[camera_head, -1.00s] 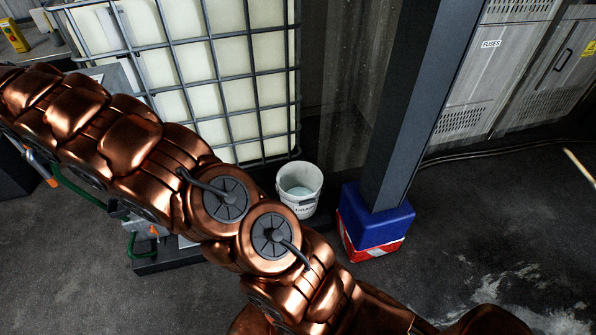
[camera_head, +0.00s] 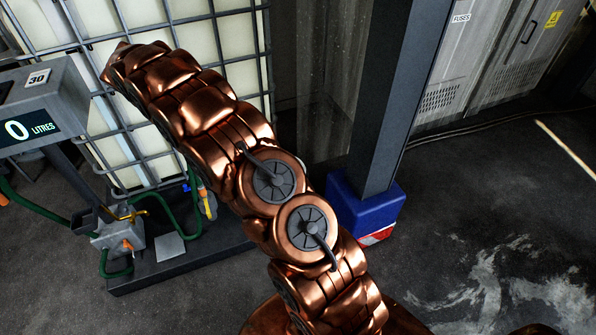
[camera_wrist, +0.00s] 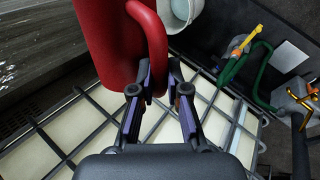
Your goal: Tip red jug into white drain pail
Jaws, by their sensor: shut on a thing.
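The red jug (camera_wrist: 104,42) fills the upper left of the wrist view, partly cut off by the top edge. Its curved red handle (camera_wrist: 157,45) comes down to my gripper (camera_wrist: 158,92), whose fingers are shut on it. Whether the jug is tilted and what it contains cannot be told. The white drain pail (camera_wrist: 181,10) shows at the top edge of the wrist view, just right of the jug and partly cut off. In the head view my copper arm covers the pail's place, and the jug and gripper are out of sight.
A caged tank (camera_head: 235,45) stands behind my arm. A dark pillar (camera_head: 388,100) with a blue base guard (camera_head: 366,212) is to its right. A dispenser reading 0 litres (camera_head: 30,130), with green hoses (camera_head: 155,208) and a valve, is at left. Floor at right is open.

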